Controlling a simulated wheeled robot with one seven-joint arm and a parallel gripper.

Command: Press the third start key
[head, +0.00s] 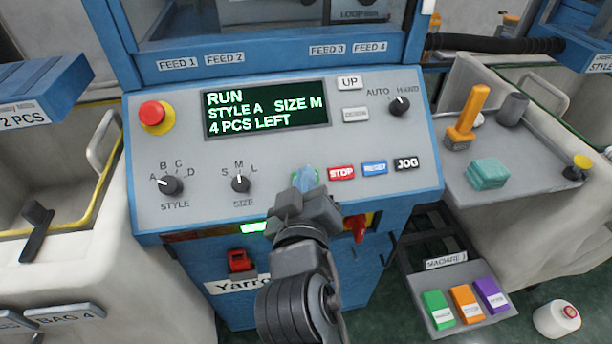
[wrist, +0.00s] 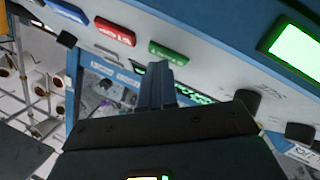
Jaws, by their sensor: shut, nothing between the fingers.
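A blue machine's grey control panel (head: 280,215) fills the middle of the head view. Its display (head: 265,109) reads RUN, STYLE A, SIZE M. My gripper (head: 305,178) is shut and empty, its tips in front of the green start key, which is mostly hidden there. In the wrist view the green start key (wrist: 172,53) shows upside down just beyond my gripper's fingers (wrist: 155,75). I cannot tell whether the tips touch it.
Right of the start key sit a red STOP key (head: 341,173), a blue key (head: 375,168) and a black JOG key (head: 406,164). A red emergency button (head: 152,113) and STYLE (head: 171,185) and SIZE (head: 240,183) knobs are to the left. A grey side table (head: 530,165) stands at right.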

